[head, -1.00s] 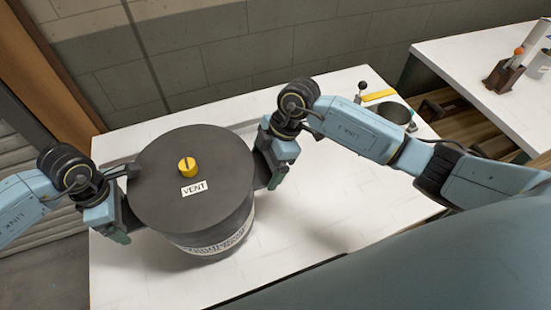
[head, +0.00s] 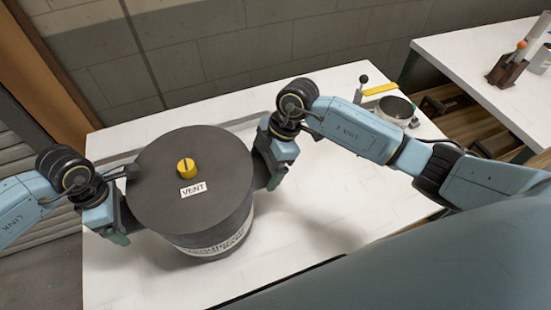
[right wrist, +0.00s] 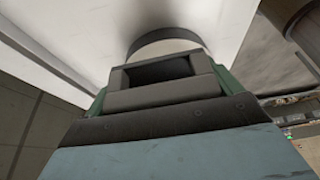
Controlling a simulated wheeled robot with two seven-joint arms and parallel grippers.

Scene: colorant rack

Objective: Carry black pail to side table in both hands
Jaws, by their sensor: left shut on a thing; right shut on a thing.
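The black pail (head: 150,205) is upright between my two grippers in the head view. Its flat dark lid has a yellow knob (head: 186,168) and a VENT label (head: 193,190); a pale printed band circles its lower side. My left gripper (head: 118,222) is shut on the pail's left side, my right gripper (head: 274,172) on its right side. The handles are mostly hidden by the grippers. The pail is over a white table (head: 325,235); the gap beneath it is hard to judge. A second white table (head: 465,65) stands at upper right.
A grey cup (head: 393,110), a yellow bar (head: 381,89) and a black-knobbed lever (head: 361,88) are at the first table's far right. A brown block with an orange-tipped rod (head: 508,70) is on the second table. A grey wall (head: 230,50) stands behind.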

